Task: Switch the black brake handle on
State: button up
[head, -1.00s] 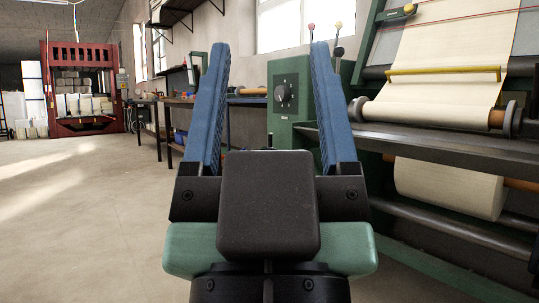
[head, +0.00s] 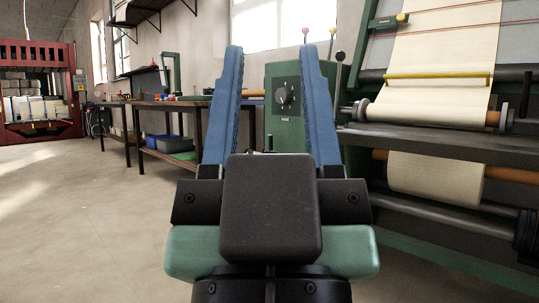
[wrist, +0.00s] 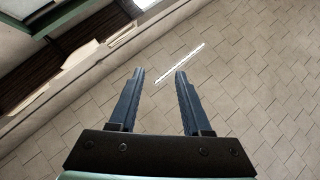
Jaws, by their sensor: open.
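A thin lever with a black knob (head: 340,57) stands at the right edge of the green control box, beside the textile machine. It looks like the black brake handle; its lower end is hidden behind my right finger. Two other levers, one with a pink knob (head: 305,31) and one with a yellow knob (head: 332,30), rise behind the box. My gripper (head: 271,48) is open and empty, fingers up in the head view, and appears well short of the levers.
The green control box (head: 285,120) has a black dial. The machine with cream cloth (head: 440,60) and steel bars fills the right side. A workbench (head: 160,103) with a blue crate (head: 165,144) below stands left. Open floor (head: 80,210) lies at front left.

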notch_tip(320, 180, up, 5)
jog(key=p, duration=0.4)
jog(key=shift+f, duration=0.1)
grip_shut()
notch_tip(320, 180, up, 27)
jog(key=p, duration=2.7)
jog(key=shift+p, duration=0.35)
jog(key=shift+a, duration=0.1)
